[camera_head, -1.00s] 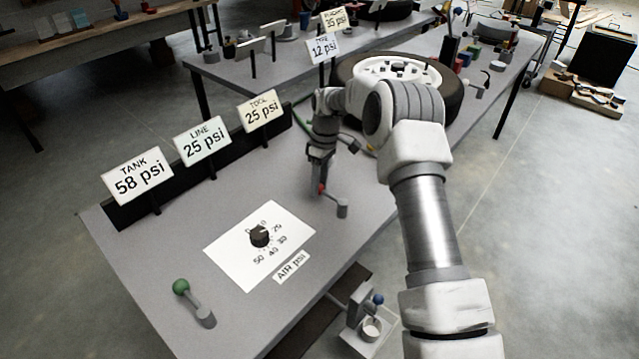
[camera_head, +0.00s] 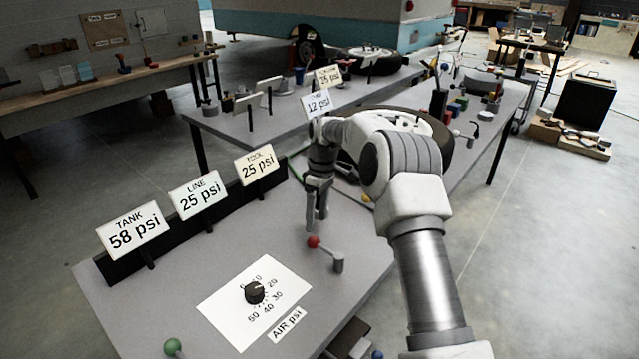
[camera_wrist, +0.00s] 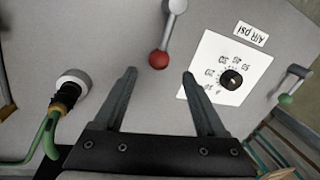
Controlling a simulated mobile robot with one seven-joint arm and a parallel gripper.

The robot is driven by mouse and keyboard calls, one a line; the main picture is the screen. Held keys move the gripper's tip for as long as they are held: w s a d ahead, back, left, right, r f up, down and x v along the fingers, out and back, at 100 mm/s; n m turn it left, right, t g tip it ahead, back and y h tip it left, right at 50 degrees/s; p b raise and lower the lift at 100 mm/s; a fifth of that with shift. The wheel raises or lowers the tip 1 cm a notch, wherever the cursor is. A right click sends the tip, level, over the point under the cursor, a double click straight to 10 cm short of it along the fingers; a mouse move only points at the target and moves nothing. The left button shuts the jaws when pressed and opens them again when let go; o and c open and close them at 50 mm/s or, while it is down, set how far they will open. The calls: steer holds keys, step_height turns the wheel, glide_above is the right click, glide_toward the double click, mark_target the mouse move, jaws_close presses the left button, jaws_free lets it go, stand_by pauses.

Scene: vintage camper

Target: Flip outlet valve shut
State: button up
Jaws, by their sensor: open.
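A valve lever with a red ball knob (camera_head: 313,242) and a grey pivot post (camera_head: 338,264) stands on the grey bench. In the head view its arm points from the post toward the upper left. A second lever with a green ball knob (camera_head: 173,346) is at the bench's near left, partly cut off. No label shows which is the outlet valve. My gripper (camera_head: 317,222) is open and empty, just above and behind the red knob. In the wrist view the red knob (camera_wrist: 159,59) lies ahead of and between the fingertips (camera_wrist: 159,74), apart from both.
A black dial (camera_head: 255,292) sits on a white card between the levers. Signs reading TANK 58 psi (camera_head: 134,230), LINE 25 psi (camera_head: 200,196) and TOOL 25 psi (camera_head: 257,164) line the back edge. A hose fitting (camera_wrist: 71,87) with a green hose lies left in the wrist view.

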step_height(320, 180, up, 10)
steer(key=w+d+p, duration=0.1)
steer(key=shift+w+r+p, duration=0.25)
steer(key=shift+w+p, duration=0.05)
steer(key=shift+w, duration=0.05)
steer(key=shift+r, duration=0.1)
steer(key=s+d+r+m+t+h, duration=0.1)
steer(key=s+d+r+m+t, duration=0.1)
steer(key=s+r, duration=0.65)
steer(key=s+d+r+m+t, duration=0.1)
steer(key=s+r+m+t, duration=0.15)
steer(key=s+r, duration=0.55)
steer(key=s+d+f+m+t, duration=0.1)
steer(key=s+m, duration=0.1)
steer(key=s, duration=0.5)
steer(key=s+d+f+m+t, duration=0.1)
steer(key=s+d+m, duration=0.1)
steer(key=s, duration=0.6)
steer(key=s+d+f+m+t+p, duration=0.1)
steer(key=s+m, duration=0.2)
steer(key=s, duration=0.5)
steer(key=shift+d+f, duration=0.25)
steer(key=shift+d, duration=0.15)
